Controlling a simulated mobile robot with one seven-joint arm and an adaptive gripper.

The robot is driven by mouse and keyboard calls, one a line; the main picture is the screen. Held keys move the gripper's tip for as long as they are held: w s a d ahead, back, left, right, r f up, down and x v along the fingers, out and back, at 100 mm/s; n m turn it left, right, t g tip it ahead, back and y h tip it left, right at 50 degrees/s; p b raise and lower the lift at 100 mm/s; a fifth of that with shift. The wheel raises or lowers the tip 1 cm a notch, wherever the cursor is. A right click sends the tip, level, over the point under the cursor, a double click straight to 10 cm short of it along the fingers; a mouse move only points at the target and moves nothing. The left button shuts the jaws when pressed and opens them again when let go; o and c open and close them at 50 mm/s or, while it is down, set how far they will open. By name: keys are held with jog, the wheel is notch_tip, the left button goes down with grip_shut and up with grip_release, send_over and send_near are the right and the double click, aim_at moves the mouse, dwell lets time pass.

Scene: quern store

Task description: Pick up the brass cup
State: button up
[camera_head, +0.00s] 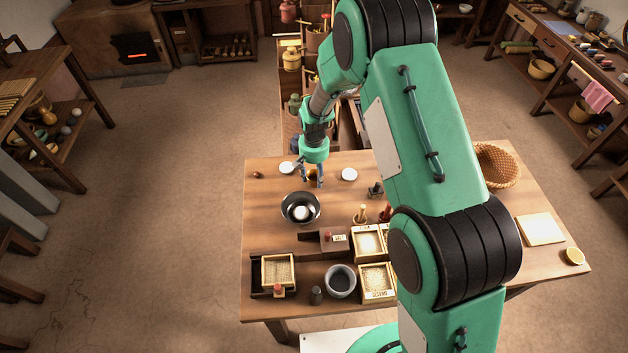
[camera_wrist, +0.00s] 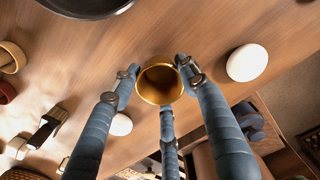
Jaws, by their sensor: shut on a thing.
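The brass cup (camera_head: 313,177) is at the far left part of the wooden table, mostly hidden by the fingers in the head view. In the wrist view the cup (camera_wrist: 160,83) shows its round open mouth and gold inside, and it looks empty. My gripper (camera_head: 309,181) comes down from above with its blue-grey fingers around the cup. In the wrist view three fingers (camera_wrist: 158,79) press on the cup's outside from different sides. I cannot tell whether the cup's base touches the table.
A dark metal bowl (camera_head: 289,217) stands just in front of the cup. White round things lie to the left (camera_head: 286,168) and right (camera_head: 349,174) of it. Labelled wooden boxes (camera_head: 376,283) and a grey bowl (camera_head: 340,281) fill the near side. The table's left edge is mostly clear.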

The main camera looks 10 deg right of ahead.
jog(key=shift+r, duration=0.1)
notch_tip(320, 180, up, 10)
jog(key=p, duration=0.2)
dwell(0.7)
